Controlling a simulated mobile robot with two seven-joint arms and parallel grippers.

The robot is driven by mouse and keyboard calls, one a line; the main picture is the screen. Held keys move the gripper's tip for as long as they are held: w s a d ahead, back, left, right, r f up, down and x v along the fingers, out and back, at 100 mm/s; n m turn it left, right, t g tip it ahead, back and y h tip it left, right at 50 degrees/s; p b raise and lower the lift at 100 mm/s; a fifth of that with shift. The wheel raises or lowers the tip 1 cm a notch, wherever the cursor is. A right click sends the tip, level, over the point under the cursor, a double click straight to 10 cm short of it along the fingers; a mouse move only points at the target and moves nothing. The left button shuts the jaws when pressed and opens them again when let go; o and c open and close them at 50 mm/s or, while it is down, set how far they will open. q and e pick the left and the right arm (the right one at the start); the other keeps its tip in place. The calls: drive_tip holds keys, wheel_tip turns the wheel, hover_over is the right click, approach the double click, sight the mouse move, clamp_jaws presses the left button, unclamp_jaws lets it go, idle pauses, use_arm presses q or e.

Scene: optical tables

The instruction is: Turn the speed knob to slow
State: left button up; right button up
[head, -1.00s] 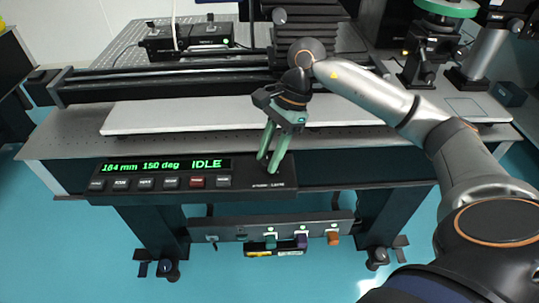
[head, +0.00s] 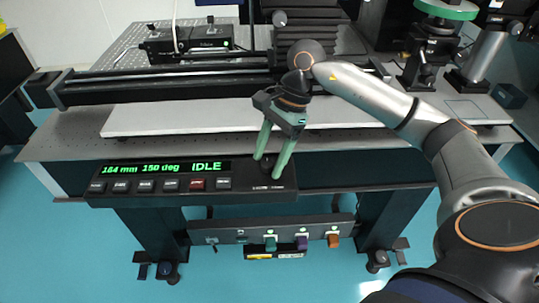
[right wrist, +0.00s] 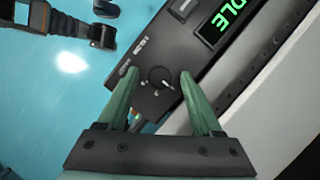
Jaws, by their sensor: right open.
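The black control box (head: 107,200) is fixed along the table's front edge; its green display (head: 165,167) reads 164 mm, 150 deg, IDLE. The speed knob (right wrist: 161,79) is a round black dial with a white pointer mark, pointing to the lower right in the right wrist view. Small white labels beside it are unreadable. My right gripper (head: 269,164) has green fingers, spread open and pointing down at the box's right end. In the right wrist view, the fingertips (right wrist: 159,74) stand on either side of the knob, apart from it. My left gripper is not seen.
A row of buttons (head: 158,185) with one red button (head: 197,184) lies left of the knob. A pale board (head: 190,117) and a dark rail (head: 160,84) lie behind the box. Below hangs a strip with coloured switches (head: 333,239).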

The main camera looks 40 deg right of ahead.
drive_tip(key=p+v, duration=0.1)
drive_tip(key=v, duration=1.1)
drive_tip(key=shift+d+r, duration=0.15)
drive_tip(key=shift+r, duration=0.1)
drive_tip(key=shift+f, duration=0.1)
